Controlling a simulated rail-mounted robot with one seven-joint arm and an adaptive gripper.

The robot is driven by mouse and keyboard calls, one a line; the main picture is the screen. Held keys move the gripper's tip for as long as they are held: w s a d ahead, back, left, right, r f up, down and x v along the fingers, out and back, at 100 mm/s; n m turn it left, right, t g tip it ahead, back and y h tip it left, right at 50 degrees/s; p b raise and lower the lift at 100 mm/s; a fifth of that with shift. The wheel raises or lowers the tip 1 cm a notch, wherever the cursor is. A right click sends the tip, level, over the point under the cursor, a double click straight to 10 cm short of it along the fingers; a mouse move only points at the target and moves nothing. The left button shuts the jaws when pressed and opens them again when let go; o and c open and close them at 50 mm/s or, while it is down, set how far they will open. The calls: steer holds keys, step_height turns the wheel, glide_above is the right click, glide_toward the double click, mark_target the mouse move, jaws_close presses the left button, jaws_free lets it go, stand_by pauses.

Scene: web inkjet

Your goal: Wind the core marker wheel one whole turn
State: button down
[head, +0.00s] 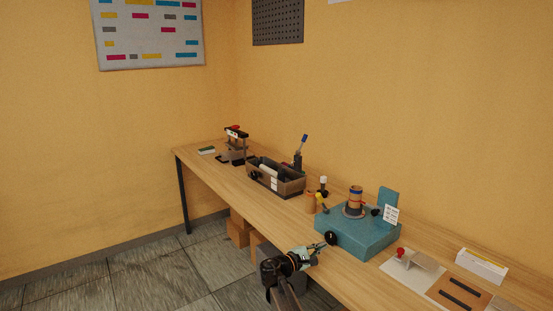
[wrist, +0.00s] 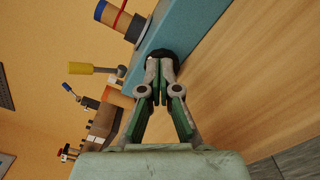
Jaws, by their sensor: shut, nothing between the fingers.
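The core marker is a blue box (head: 362,236) on the bench, with a brown core (head: 355,198) upright on top. A small black wheel (head: 331,238) sits on its side facing my gripper. In the wrist view the blue box (wrist: 186,32) runs diagonally, and the black wheel (wrist: 161,53) shows just behind my fingertips. My gripper (head: 326,244) is shut and empty, its tips (wrist: 160,72) right at the wheel. I cannot tell whether they touch it. The fingers hide part of the wheel, and no mark of its angle is readable.
An orange cup (head: 311,204) and a yellow-handled tool (head: 321,199) stand left of the box. A dark open bin (head: 275,182) is further left. A plate with a red knob (head: 410,268) lies to the right. The bench front edge is clear near the gripper.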

steer(key=shift+w+d+m, duration=0.1)
steer(key=shift+d+m, duration=0.05)
steer(key=shift+m, duration=0.15)
steer(key=shift+x, duration=2.8)
steer(key=shift+w+d, duration=0.3)
steer(key=shift+d, duration=0.15)
steer(key=shift+w+a+f, duration=0.1)
steer(key=shift+a+f, duration=0.05)
steer(key=shift+f+b, duration=0.25)
steer(key=shift+b, duration=1.15)
steer(key=shift+s+r, duration=0.3)
steer(key=shift+s, duration=0.05)
steer(key=shift+b+v, duration=0.5)
steer(key=shift+v, duration=2.25)
steer(key=shift+s, duration=0.15)
